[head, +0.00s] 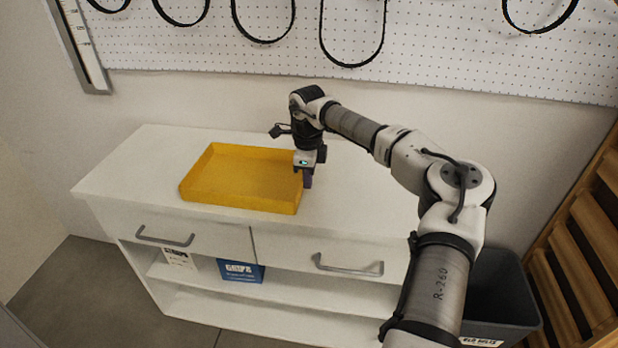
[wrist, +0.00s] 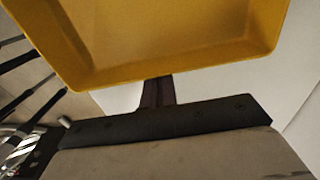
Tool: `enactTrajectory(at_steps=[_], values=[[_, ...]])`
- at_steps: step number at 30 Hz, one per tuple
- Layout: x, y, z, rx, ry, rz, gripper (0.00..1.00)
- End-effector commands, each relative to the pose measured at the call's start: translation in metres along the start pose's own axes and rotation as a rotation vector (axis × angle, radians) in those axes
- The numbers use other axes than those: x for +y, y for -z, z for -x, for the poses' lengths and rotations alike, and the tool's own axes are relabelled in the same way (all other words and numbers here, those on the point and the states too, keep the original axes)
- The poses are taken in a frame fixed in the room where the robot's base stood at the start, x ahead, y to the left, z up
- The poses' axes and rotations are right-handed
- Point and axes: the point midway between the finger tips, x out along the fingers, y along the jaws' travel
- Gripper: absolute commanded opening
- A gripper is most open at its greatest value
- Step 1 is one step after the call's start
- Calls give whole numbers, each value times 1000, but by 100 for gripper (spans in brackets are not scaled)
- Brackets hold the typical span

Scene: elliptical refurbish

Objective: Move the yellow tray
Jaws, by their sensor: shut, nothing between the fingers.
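The yellow tray (head: 240,172) is a shallow, empty, rectangular tray. It lies flat on the left half of the white cabinet top (head: 130,175). My gripper (head: 308,182) points down at the tray's right edge in the head view, with its fingers shut. In the wrist view the tray (wrist: 160,45) fills the upper part, and my shut fingers (wrist: 158,92) reach up to its near wall. Nothing shows between the fingers. I cannot tell whether they touch the wall.
The white cabinet has two drawers with handles (head: 165,238) and open shelves holding a blue box (head: 241,271). A dark bin (head: 500,295) and a wooden slatted rack (head: 580,240) stand at the right. Black belts (head: 352,62) hang on the pegboard behind.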

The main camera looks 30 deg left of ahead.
Motion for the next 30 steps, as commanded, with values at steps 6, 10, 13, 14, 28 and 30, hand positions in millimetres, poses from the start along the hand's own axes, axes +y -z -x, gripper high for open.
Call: enactTrajectory(at_steps=[6,10,13,14,28,30], values=[[1,-60,1,0,0,6,0],[1,-95,2,-1,-1,4,0],[1,-119,2,-1,-1,4,0],[1,-124,2,-1,-1,3,0],[0,-150,0,0,0,0,0],[0,-150,0,0,0,0,0]])
